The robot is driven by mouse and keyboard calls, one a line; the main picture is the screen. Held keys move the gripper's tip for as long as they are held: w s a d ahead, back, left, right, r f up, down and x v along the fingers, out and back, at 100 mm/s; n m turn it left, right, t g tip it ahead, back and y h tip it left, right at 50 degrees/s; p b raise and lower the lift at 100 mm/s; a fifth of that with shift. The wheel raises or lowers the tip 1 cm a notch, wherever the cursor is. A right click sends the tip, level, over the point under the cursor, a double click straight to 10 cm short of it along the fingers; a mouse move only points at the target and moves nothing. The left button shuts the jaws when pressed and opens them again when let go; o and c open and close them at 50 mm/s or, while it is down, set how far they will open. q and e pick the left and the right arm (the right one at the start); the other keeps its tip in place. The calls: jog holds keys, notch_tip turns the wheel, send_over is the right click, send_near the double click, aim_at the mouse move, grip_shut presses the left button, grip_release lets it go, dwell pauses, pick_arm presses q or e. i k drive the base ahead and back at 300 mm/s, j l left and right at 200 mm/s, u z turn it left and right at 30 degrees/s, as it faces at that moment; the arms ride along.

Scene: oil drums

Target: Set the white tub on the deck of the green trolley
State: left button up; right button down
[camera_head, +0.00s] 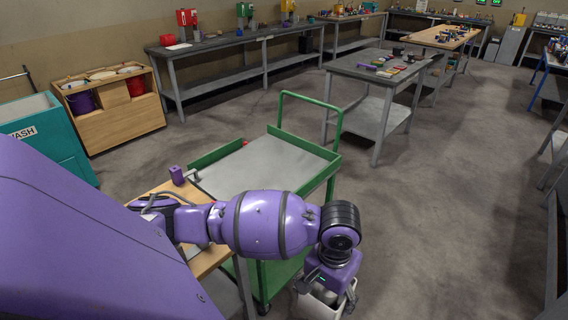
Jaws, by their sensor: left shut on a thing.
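The green trolley (207,160) stands in the middle of the view, with a flat grey deck inside a green rim and a tall push handle at its far right. Its deck is bare over most of its area; a small red thing shows at the far edge. My left gripper (328,290) is at the bottom, right of the trolley's near end, pointing down. It is shut on the white tub (313,309), which is partly hidden by the gripper and cut off by the bottom edge. My right gripper is not in view.
A wooden table (212,262) with a small purple block (177,175) stands against the trolley's left side. A grey workbench (375,70) with several small items stands behind the trolley. A teal wash bin (50,140) is at the left. The floor at right is clear.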

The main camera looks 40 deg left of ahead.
aim_at(259, 163)
jog(key=i+z, duration=0.1)
jog(key=i, duration=1.1)
jog(key=i+u, duration=0.4)
jog(key=i+l+u, duration=0.15)
jog(key=i+u, duration=0.2)
jog(key=i, duration=0.15)
jog(key=i+j+u, duration=0.1)
jog(key=u, duration=0.3)
jog(key=i+u, duration=0.45)
jog(key=u, duration=0.3)
jog(key=i+u, duration=0.2)
jog(key=i, duration=0.15)
